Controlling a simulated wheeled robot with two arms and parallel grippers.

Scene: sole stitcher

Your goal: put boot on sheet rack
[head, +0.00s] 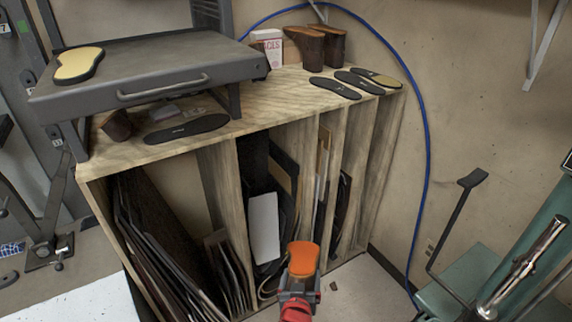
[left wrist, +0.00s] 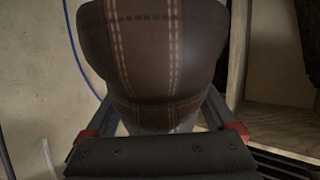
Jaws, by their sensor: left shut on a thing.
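My left gripper (head: 299,284) is at the bottom middle of the head view, in front of the sheet rack. It is shut on a boot, which shows in the left wrist view as brown leather (left wrist: 150,55) with pale stitched seams between the fingers. In the head view an orange face with a dark rim (head: 303,258) shows at the gripper; which part of the boot it is, I cannot tell. The wooden sheet rack (head: 283,104) has a flat top and upright compartments holding sheets. My right gripper is not in view.
Brown boots (head: 330,46) and a white box (head: 268,48) stand at the back of the rack top. Dark soles (head: 335,88) lie at its right, another (head: 187,129) at its front left. A grey machine table (head: 150,70) covers the left. The top's middle is bare.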

